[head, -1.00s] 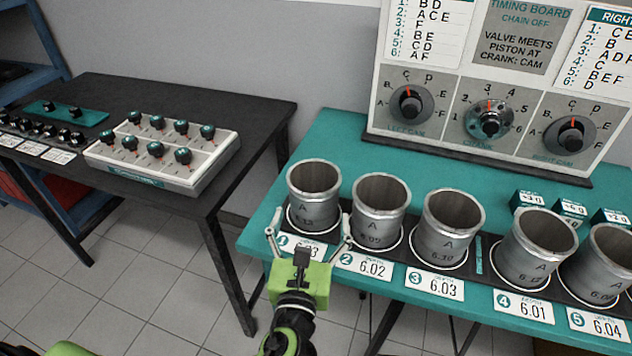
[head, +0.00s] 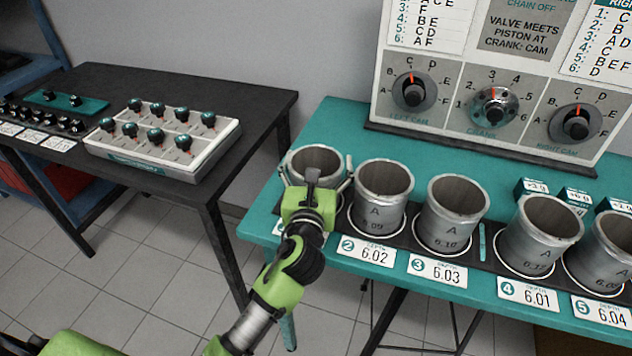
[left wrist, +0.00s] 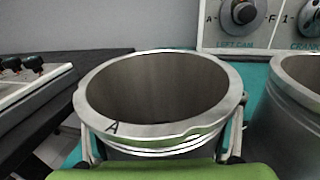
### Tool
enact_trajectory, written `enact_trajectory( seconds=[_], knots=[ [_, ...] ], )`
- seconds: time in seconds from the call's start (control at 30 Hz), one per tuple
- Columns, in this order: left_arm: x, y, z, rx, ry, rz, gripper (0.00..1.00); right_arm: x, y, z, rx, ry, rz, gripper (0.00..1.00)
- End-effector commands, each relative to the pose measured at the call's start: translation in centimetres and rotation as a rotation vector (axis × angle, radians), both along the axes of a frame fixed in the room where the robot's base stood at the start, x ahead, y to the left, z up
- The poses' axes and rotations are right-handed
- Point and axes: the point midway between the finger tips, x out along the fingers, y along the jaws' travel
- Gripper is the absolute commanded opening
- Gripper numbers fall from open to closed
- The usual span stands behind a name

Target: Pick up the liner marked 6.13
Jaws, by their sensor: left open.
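The liner at place 1 (head: 315,158) is a grey metal cylinder with an open top, standing upright at the left end of the row. Its number is hidden behind my gripper now; in the earlier head view it looks like 6.13. My left gripper (head: 318,174) is open, with one finger on each side of this liner just below its rim. In the left wrist view the liner (left wrist: 160,140) fills the middle, with the letter A on its rim. The fingers show at its left and right sides; I cannot tell whether they touch it.
A neighbouring liner marked 6.09 (head: 383,195) stands close on the right, with several more beyond it on the teal table (head: 330,120). The timing board (head: 495,75) stands behind. A black table (head: 250,100) with a knob tray (head: 205,150) is at the left.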

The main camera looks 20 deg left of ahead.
Motion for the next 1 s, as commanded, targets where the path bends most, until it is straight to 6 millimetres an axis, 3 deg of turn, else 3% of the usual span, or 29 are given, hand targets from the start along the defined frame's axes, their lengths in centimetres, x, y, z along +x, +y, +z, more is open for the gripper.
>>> enact_trajectory(
  seconds=[0.2, 0.4, 0.8, 1.0],
  knots=[
    [0.1, 0.0, 0.0, 0.000, 0.001, -0.001, 0.82, 0.0, 0.0, 0.0, 0.000, 0.000, 0.000, 0.40],
    [0.0, 0.0, 0.0, 0.000, 0.001, -0.001, 0.34, 0.0, 0.0, 0.0, 0.000, -0.001, 0.000, 0.40],
    [0.0, 0.0, 0.3, -0.001, -0.002, -0.001, 0.34, 0.0, 0.0, 0.1, 0.000, -0.001, 0.000, 0.40],
    [0.1, -0.1, 1.9, 0.002, -0.006, -0.002, 0.34, 0.0, 0.0, 0.6, 0.000, -0.001, 0.000, 0.40]
  ],
)
